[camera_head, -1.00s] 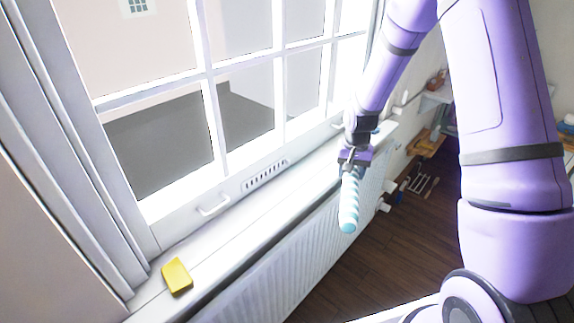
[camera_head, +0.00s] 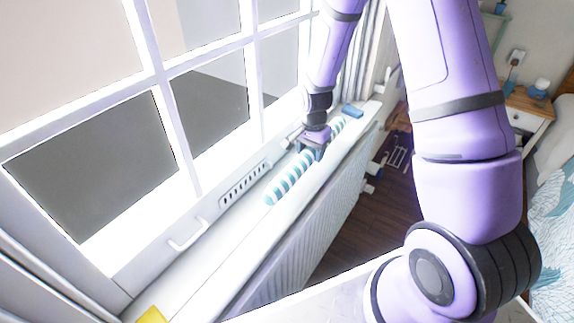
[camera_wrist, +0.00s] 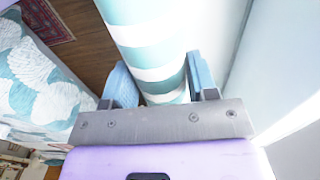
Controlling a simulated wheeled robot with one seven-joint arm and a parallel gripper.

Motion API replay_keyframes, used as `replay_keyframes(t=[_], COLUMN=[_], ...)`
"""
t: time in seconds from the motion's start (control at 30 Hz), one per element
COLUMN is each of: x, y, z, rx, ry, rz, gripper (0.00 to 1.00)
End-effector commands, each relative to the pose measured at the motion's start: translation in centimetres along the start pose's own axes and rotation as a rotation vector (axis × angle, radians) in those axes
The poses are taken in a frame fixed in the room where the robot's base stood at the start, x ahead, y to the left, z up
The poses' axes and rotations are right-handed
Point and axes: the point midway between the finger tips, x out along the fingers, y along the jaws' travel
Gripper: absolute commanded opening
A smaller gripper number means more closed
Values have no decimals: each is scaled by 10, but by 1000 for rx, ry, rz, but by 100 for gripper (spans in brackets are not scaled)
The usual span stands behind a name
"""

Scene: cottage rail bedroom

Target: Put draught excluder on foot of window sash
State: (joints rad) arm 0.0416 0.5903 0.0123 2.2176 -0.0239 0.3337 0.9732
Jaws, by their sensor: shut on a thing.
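The draught excluder is a teal-and-white striped roll (camera_head: 286,182), held lengthwise over the white sill in the head view. My gripper (camera_head: 313,152) is shut on it near its middle; in the wrist view the roll (camera_wrist: 150,45) lies between the two blue fingers. The window sash (camera_head: 150,250) is white, with a handle (camera_head: 188,236) and a slotted vent (camera_head: 244,184) on its bottom rail. The roll runs roughly along the sash foot, in front of the vent. I cannot tell whether it touches the sill or the sash.
A yellow object (camera_head: 152,314) lies at the near end of the sill (camera_head: 222,243). A blue object (camera_head: 352,110) lies at the far end. A white radiator (camera_head: 300,236) is below the sill. A nightstand (camera_head: 526,115) and bed (camera_head: 556,215) are at the right.

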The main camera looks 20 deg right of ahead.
Motion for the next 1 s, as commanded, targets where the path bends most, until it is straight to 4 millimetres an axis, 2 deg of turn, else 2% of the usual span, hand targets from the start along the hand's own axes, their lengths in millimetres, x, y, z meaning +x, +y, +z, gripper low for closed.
replay_keyframes(t=[0.2,0.33,0.53,0.8,1.0], x=[4,6,10,40,41], y=[-33,-44,-48,-48,-48], z=[35,46,50,50,50], rx=[-5,-3,1,1,0], ry=[1,0,0,-1,1], rz=[-1,-1,0,1,-1], gripper=[17,17,17,17,17])
